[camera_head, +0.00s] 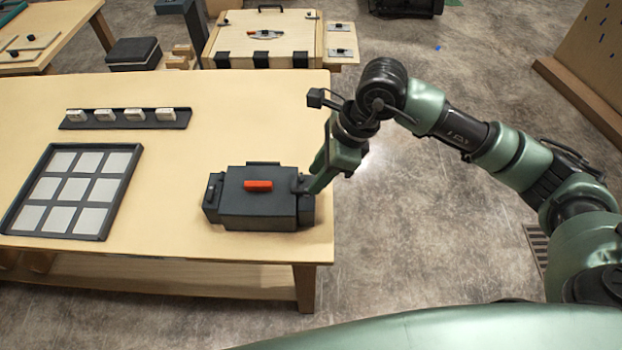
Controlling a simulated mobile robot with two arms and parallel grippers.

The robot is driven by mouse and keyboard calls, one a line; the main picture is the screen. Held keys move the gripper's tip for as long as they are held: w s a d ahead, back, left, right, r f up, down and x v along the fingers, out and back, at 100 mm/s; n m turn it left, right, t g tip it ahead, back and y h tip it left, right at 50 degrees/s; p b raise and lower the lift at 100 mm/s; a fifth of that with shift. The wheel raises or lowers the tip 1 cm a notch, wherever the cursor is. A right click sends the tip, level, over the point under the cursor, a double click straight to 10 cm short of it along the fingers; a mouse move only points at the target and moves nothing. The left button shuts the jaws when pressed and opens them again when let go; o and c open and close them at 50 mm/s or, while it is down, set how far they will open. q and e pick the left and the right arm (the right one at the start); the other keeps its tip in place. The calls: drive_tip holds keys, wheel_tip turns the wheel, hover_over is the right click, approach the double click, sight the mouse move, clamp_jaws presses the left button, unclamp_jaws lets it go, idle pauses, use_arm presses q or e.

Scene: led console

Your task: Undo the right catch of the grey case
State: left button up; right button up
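The dark grey case (258,210) stands closed near the right end of the wooden table. An orange-red handle or bar (258,185) lies on its lid. A small dark catch (211,192) shows at the case's left end. My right gripper (304,186) reaches in from the upper right, with its fingertips at the case's right end. The fingers cover most of the right catch there, so its position cannot be made out. I cannot tell whether the fingers are apart or closed. My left gripper is out of view.
On the table (230,110), a dark-framed tray (107,222) with several pale squares lies at left. A dark rack (180,122) with several white blocks lies behind it. A wooden box (262,45) stands beyond the back edge. The table middle is clear.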

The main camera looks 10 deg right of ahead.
sight(301, 191)
drive_tip(key=shift+p+x, duration=0.3)
drive_tip(key=shift+x, duration=1.55)
clamp_jaws()
